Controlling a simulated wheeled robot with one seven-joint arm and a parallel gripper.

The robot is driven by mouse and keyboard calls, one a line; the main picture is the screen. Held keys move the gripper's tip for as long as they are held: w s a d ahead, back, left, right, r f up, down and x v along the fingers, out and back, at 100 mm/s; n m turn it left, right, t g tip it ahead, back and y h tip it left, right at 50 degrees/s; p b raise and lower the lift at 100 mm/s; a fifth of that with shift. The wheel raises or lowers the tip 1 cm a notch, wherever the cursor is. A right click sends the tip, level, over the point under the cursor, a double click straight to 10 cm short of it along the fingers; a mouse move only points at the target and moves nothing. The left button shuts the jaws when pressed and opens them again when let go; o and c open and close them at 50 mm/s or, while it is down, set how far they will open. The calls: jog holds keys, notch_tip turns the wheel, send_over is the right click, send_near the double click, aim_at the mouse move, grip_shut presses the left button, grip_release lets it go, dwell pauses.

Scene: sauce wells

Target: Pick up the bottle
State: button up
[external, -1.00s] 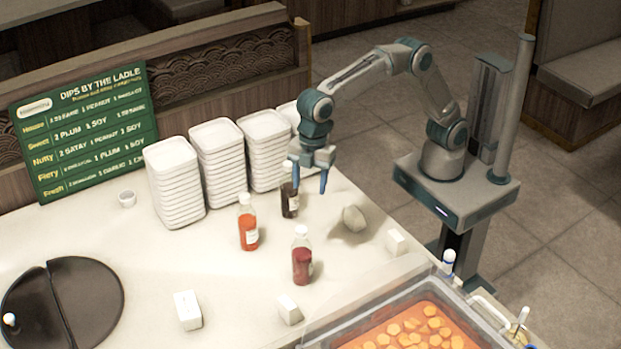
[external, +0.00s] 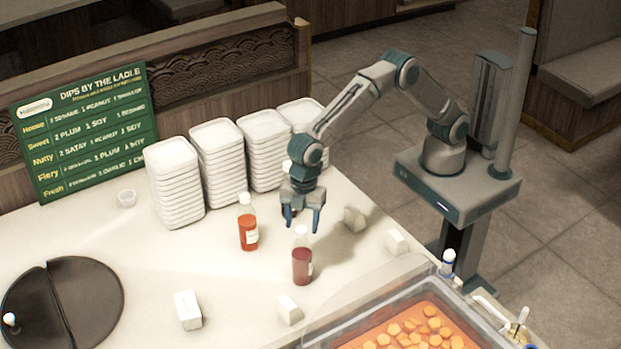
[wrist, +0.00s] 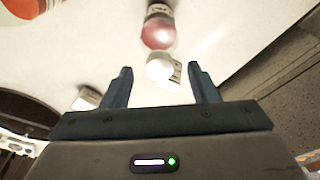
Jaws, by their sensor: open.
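A dark red bottle (external: 302,267) with a white cap stands upright on the white counter. My gripper (external: 302,223) is open and empty, pointing down just above and behind its cap. In the wrist view, a red bottle (wrist: 158,32) lies ahead of the open fingers (wrist: 160,70), its white cap (wrist: 160,67) near the gap between them. An orange-red bottle (external: 248,232) stands to the left of the gripper. A dark bottle at the back is mostly or wholly hidden behind my gripper.
Several stacks of white trays (external: 217,140) stand at the back. White blocks (external: 188,310) and a grey stone-like lump (external: 354,218) lie around the bottles. A bin of orange food (external: 420,325) is at the front right. The left counter near the black round plate (external: 85,295) is otherwise open.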

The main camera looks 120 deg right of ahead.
aim_at(301, 227)
jog(key=f, duration=0.3)
jog(key=shift+w+a+f+p, duration=0.2)
jog(key=shift+p, duration=0.1)
jog(key=shift+c, duration=0.3)
grip_shut()
jog(key=shift+r, duration=0.1)
